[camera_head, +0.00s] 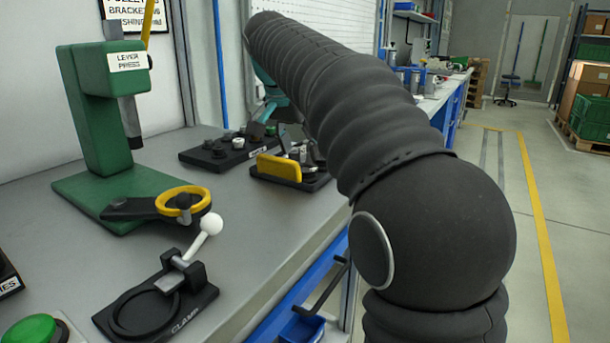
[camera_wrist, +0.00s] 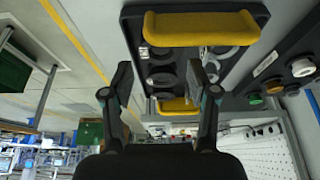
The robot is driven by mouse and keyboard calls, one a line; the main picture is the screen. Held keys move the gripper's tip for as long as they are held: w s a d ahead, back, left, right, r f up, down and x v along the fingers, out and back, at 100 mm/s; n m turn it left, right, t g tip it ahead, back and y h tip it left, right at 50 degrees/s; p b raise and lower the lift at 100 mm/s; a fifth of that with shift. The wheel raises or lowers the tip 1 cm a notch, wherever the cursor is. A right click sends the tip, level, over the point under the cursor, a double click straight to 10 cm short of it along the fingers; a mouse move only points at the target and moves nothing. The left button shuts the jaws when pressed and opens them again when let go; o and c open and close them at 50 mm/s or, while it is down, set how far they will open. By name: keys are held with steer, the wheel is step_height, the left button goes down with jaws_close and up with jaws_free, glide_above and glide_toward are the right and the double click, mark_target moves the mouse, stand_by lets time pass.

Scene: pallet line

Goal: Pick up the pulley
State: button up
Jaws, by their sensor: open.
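A black tray (camera_wrist: 132,50) with yellow handles (camera_wrist: 200,28) holds several grey, ring-like round parts (camera_wrist: 162,78); I cannot tell for certain which is the pulley. My gripper (camera_wrist: 157,80) is open, its two dark fingers pointing at the tray, with round parts showing between and beside them. Nothing is held. In the head view, the same tray's yellow handle (camera_head: 279,168) shows on the bench, while my arm hides the tray's right side and most of the gripper.
Left of that tray is another black tray (camera_head: 195,160) with several small parts. A green lever press (camera_head: 92,110), a yellow ring (camera_head: 183,202) on a black holder and a clamp fixture (camera_head: 150,312) stand on the grey bench. The bench's middle is fairly clear.

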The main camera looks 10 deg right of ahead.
mark_target(306, 168)
steer(key=x, duration=0.5)
steer(key=shift+w+f+b, duration=0.1)
steer(key=shift+b, duration=0.2)
steer(key=c, duration=0.9)
steer(key=shift+r, duration=0.55)
step_height(306, 168, up, 4)
steer(key=shift+d+f+p, duration=0.1)
steer(key=shift+f+p, duration=0.1)
steer(key=shift+p, duration=0.3)
steer(key=s+d+r, duration=0.6)
steer(key=s+d, duration=0.1)
steer(key=d, duration=0.2)
steer(key=shift+r, duration=0.2)
